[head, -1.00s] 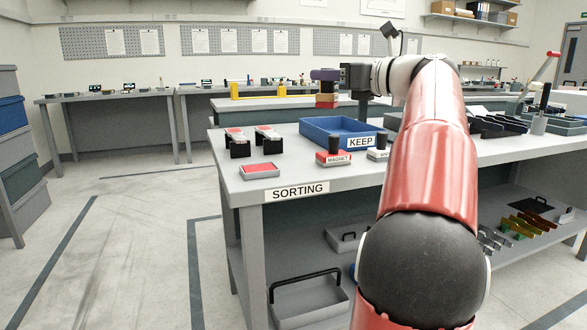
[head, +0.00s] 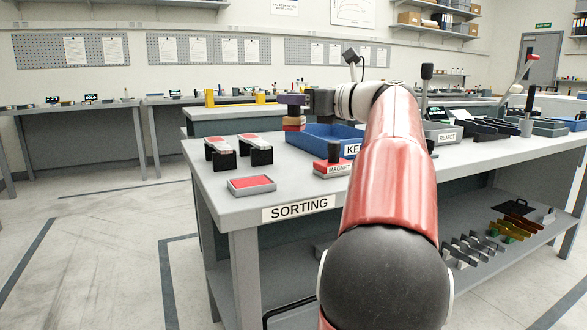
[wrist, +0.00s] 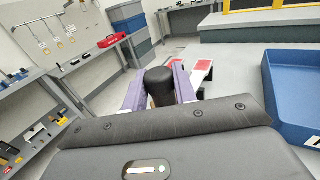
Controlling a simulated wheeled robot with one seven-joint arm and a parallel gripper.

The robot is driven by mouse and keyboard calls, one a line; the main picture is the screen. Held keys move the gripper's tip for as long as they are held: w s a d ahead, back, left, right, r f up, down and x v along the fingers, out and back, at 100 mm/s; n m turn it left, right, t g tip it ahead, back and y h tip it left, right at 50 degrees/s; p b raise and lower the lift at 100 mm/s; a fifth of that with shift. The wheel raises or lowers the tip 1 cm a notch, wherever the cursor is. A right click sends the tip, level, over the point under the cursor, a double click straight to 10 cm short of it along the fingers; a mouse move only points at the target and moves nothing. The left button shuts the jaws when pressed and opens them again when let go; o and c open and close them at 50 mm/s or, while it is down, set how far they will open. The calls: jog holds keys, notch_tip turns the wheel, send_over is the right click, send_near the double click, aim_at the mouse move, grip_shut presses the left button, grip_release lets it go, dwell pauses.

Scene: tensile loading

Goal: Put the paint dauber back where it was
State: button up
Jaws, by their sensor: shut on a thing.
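My gripper (head: 293,100) has purple fingers and is near the back left corner of the blue KEEP tray in the head view. In the wrist view, my gripper (wrist: 158,88) is shut on a black, round-topped, upright piece, which I take as the paint dauber (wrist: 159,80). A strip of pale colour shows below its black top. Its lower end is hidden by my gripper's body. In the head view a red and orange block shape (head: 294,122) shows right below the fingers; I cannot tell whether it is held or stands on the bench.
The KEEP tray (head: 305,147) lies to the right in the wrist view (wrist: 285,122). Two black stands with red-and-white tops (head: 220,148), a red pad (head: 251,184) and a MAGNET stamp (head: 333,168) are on the SORTING bench. A REJECT tray (head: 446,138) is farther right.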

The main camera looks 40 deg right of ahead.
notch_tip(320, 180, down, 12)
jog(key=b, duration=0.3)
jog(key=shift+r, duration=0.1)
jog(key=o, duration=1)
jog(key=shift+c, duration=0.2)
jog(key=v, duration=1.2)
jog(key=shift+r, duration=0.15)
jog(key=shift+s, duration=0.1)
